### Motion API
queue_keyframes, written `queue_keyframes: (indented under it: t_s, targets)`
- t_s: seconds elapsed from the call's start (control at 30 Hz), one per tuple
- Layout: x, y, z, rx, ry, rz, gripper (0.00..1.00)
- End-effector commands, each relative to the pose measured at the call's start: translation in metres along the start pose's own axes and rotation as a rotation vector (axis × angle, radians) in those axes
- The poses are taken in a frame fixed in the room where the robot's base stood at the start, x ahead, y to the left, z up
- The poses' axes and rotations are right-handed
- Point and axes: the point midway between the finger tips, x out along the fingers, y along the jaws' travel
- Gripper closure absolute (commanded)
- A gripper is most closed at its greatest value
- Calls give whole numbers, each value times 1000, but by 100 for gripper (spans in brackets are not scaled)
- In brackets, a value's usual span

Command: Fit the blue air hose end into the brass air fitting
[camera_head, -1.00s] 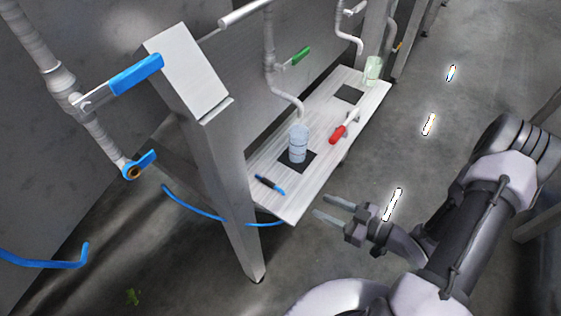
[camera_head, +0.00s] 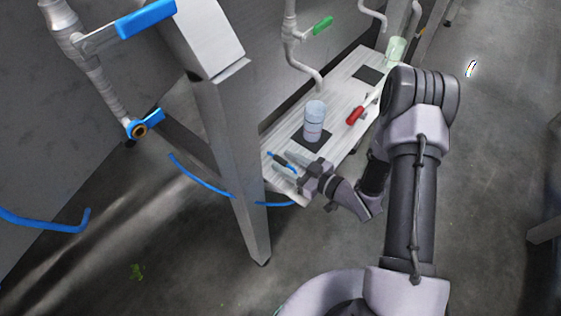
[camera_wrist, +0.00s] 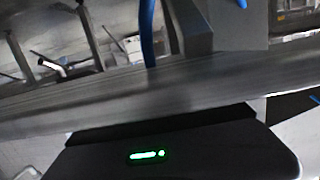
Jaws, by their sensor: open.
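The brass air fitting (camera_head: 139,130) sits at the lower end of a wall pipe at the left, beside a small blue lever. A blue hose piece (camera_head: 45,225) at the far left ends in an upturned tip. Another blue hose stretch (camera_head: 200,180) curves low behind the grey post. I cannot tell whether the two join. My gripper (camera_head: 280,163) is open over the near end of the shelf, close to a dark and blue tool (camera_head: 278,158). Its fingers are hard to separate from that tool. A blurred blue strand (camera_wrist: 148,35) shows in the wrist view.
The shelf (camera_head: 345,90) carries a clear bottle (camera_head: 314,122), a red-handled tool (camera_head: 355,115) and a pale green cup (camera_head: 396,50). The grey post (camera_head: 238,160) stands between my gripper and the fitting. The floor at lower left is mostly clear.

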Motion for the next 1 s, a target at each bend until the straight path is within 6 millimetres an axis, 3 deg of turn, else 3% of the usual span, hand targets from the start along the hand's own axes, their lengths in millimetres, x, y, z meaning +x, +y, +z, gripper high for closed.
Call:
queue_keyframes:
  t_s: [0.1, 0.3, 0.33, 0.67, 1.0]
  targets:
    - [0, 0, -1, 0, 0, 0, 58]
    - [-1, 0, 0, 0, 0, 0, 97]
    - [-1, 0, 0, 0, 0, 0, 100]
    - [-2, 0, -5, -1, 0, 0, 100]
    - [-18, 1, -86, -4, 1, 0, 100]
